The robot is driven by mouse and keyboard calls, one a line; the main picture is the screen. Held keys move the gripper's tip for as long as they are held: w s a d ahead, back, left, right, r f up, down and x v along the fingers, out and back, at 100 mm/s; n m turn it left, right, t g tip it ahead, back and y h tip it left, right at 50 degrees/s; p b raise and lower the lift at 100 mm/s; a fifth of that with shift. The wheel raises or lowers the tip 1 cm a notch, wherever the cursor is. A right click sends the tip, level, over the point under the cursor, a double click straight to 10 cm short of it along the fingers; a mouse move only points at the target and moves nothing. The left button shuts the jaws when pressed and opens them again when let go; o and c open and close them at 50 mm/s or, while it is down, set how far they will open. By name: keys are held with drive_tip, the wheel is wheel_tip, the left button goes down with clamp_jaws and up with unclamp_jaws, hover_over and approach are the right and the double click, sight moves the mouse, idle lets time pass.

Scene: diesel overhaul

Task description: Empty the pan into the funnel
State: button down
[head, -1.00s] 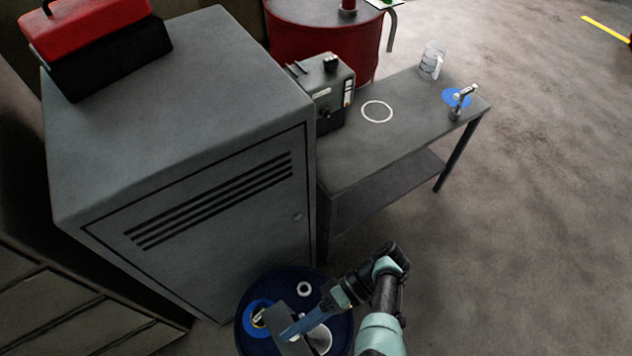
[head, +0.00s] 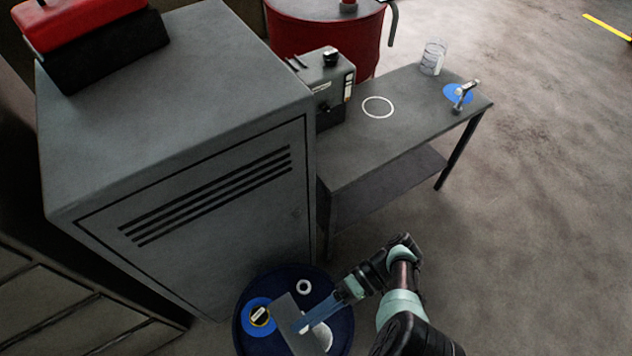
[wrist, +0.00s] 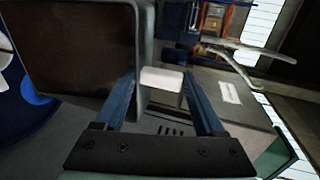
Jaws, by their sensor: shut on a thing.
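My gripper (head: 306,324) is low over the blue drum in the head view. In the wrist view its two blue fingers (wrist: 160,85) are shut on the pale handle of the pan. The pan (wrist: 70,50) is a grey, square-edged tray with a dark brown inside. In the head view the pan (head: 288,318) shows as a flat grey face, tilted, above the drum top. A white round piece, likely the funnel (head: 320,338), is partly hidden behind the pan and fingers. I cannot tell whether anything is flowing from the pan.
The blue drum (head: 243,342) carries a blue disc (head: 251,324) and a small white ring (head: 304,287). A grey cabinet (head: 200,255) stands close behind it. A workbench (head: 370,150) with a clear jug (head: 433,57) is further back. Open floor lies to the right.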

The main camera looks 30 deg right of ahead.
drive_tip(key=shift+d, duration=0.15)
idle(0.4)
drive_tip(key=shift+d+y+b, duration=0.5)
drive_tip(key=shift+d+b, duration=0.25)
drive_tip(key=shift+b, duration=0.8)
